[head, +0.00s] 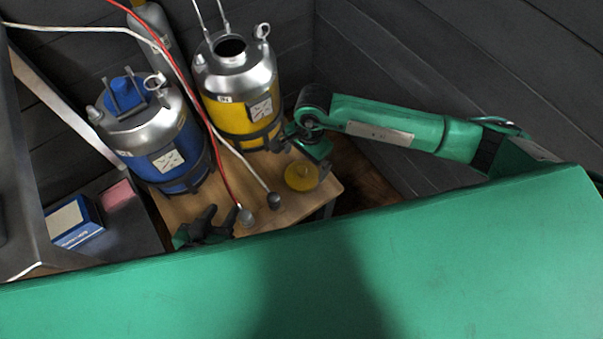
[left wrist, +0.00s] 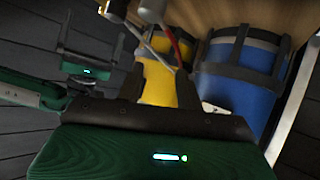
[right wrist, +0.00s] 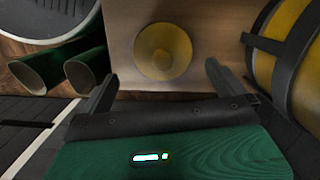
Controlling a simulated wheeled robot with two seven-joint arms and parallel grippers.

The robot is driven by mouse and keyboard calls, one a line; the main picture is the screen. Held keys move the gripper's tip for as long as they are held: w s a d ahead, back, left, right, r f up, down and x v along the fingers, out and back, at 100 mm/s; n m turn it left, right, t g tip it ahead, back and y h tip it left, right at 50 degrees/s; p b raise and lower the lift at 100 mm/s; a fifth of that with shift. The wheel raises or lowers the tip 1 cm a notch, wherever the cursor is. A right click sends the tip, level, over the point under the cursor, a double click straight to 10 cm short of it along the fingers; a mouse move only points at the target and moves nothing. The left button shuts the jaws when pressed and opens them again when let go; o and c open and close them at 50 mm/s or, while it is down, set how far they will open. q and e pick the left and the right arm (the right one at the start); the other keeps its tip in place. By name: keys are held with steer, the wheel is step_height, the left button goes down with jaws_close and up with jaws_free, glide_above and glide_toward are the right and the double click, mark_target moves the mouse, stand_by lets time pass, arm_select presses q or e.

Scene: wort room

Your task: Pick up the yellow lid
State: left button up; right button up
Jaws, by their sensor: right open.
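The yellow lid (head: 300,176) is a round disc lying flat on the wooden table, near its right corner. In the right wrist view the lid (right wrist: 163,52) lies ahead of the jaws, in line with the gap between them. My right gripper (right wrist: 160,72) is open and empty, with its fingers on either side of that gap and apart from the lid. In the head view it hangs beside the lid, its fingers partly hidden. My left gripper (head: 210,222) is at the table's front edge, left of the lid; its fingers look spread and empty.
A yellow-banded keg (head: 238,85) and a blue-banded keg (head: 160,140) stand on the wooden table (head: 185,207). Red and white hoses end in grey knobs (head: 245,217) near my left gripper. A blue box (head: 75,222) lies at the left. Dark walls enclose the corner.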

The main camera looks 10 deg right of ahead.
mark_target(302, 169)
steer(key=f, duration=0.2)
steer(key=a+f, duration=0.1)
steer(key=f, duration=0.1)
steer(key=shift+s+f+b, duration=0.1)
steer(key=shift+f+b, duration=0.05)
steer(key=shift+b, duration=0.25)
steer(key=shift+f, duration=0.55)
arm_select(q)
steer(key=shift+d+r+t+h, duration=0.2)
steer(key=shift+d+t+h, duration=0.1)
steer(key=shift+d+t, duration=0.45)
arm_select(e)
steer(key=c, duration=0.9)
steer(key=shift+c, duration=0.2)
